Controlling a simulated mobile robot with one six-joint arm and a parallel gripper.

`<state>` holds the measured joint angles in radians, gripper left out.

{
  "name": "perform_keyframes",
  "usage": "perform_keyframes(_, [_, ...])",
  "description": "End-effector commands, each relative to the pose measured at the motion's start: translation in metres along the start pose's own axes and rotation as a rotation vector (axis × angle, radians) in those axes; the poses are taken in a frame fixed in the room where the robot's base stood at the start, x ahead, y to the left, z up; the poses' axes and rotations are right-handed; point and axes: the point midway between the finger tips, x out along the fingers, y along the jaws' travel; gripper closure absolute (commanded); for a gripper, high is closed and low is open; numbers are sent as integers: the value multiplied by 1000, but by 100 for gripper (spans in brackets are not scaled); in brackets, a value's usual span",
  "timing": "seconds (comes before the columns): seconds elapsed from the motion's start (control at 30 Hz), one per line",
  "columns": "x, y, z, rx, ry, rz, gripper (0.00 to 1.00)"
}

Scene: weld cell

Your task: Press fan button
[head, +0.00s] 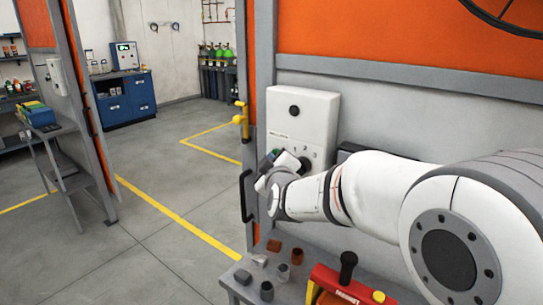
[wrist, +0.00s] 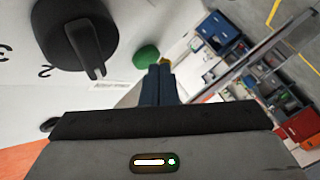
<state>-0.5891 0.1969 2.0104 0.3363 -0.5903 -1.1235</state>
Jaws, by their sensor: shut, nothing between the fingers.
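The control box (head: 301,122) is a white panel fixed to the grey wall in the head view. In the wrist view its white face shows a big black rotary knob (wrist: 76,40) with printed numbers, and a round green button (wrist: 146,57) to the right of the knob. My gripper (wrist: 164,68) is shut and empty. In the wrist view its blue fingers point toward the panel, with the tips close to the right of the green button. Whether they touch it cannot be told. In the head view my wrist covers the lower part of the box.
A grey bench (head: 238,284) with small metal pieces and a red tool (head: 345,286) stands below my arm. A yellow valve (head: 241,119) is on the post left of the box. A blue cabinet (head: 126,100) stands far back.

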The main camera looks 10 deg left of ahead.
Motion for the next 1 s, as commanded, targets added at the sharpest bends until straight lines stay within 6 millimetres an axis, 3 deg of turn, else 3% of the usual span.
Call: perform_keyframes(1.0, [-2,-1,-2,0,1,-1,100])
